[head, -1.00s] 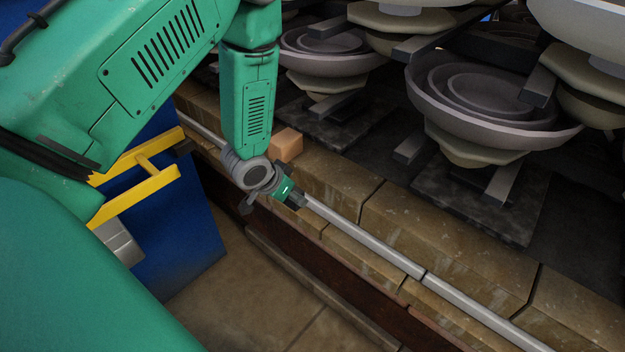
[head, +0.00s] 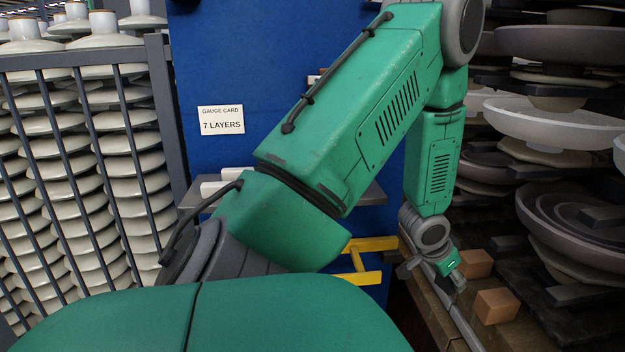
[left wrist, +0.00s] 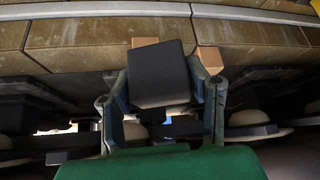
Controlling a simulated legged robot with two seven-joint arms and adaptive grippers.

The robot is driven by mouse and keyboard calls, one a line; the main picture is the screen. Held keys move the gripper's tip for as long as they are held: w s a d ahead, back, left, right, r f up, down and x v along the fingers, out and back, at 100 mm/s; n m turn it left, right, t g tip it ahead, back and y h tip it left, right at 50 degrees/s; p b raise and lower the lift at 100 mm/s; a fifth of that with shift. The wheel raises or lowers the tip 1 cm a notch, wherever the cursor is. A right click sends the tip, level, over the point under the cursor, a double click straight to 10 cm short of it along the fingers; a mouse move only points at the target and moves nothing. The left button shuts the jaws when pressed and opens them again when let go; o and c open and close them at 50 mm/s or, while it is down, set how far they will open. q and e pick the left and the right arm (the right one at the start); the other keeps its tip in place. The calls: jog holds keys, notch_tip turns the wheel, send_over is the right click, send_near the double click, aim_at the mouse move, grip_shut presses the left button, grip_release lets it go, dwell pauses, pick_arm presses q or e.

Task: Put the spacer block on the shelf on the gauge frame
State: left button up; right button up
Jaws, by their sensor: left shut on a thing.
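My left gripper (head: 452,272) hangs low at the right in the head view, above the stone ledge. In the left wrist view its fingers (left wrist: 162,95) are shut on a dark grey block (left wrist: 158,72); I cannot tell for sure that this is the spacer block. A grey shelf (head: 373,195) juts from a blue panel (head: 280,60) with a card reading "GAUGE CARD 7 LAYERS" (head: 221,120). White pieces (head: 213,188) lie on the shelf, partly hidden by my arm. A yellow bracket (head: 370,245) is below the shelf; I cannot tell which part is the gauge frame. My right gripper is out of view.
Two tan blocks (head: 475,263) (head: 496,306) sit on the ledge beside my left gripper. Grey insulator discs (head: 555,122) crowd the right side. A barred rack (head: 160,100) of pale insulator stacks (head: 110,130) stands at the left. A pipe (head: 462,325) runs along the ledge.

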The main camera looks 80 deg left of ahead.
pick_arm(q)
jog(key=s+a+r+n+g+y+p, duration=0.1)
jog(key=s+a+r+n+y+p, duration=0.15)
jog(key=a+r, duration=0.55)
jog(key=s+a+r+n+y+p, duration=0.1)
jog(key=s+a+r+n+p, duration=0.2)
jog(key=a+r, duration=0.55)
jog(key=s+a+r+n+g+p, duration=0.25)
jog(key=s+a+r+n, duration=0.2)
jog(key=s+r, duration=0.55)
jog(key=shift+y, duration=0.45)
jog(key=f, duration=0.7)
jog(key=shift+s+a+f, duration=0.2)
jog(key=shift+s, duration=0.15)
notch_tip(320, 180, down, 3)
jog(key=shift+s+d, duration=0.1)
jog(key=shift+f, duration=0.2)
jog(key=o, duration=1.4)
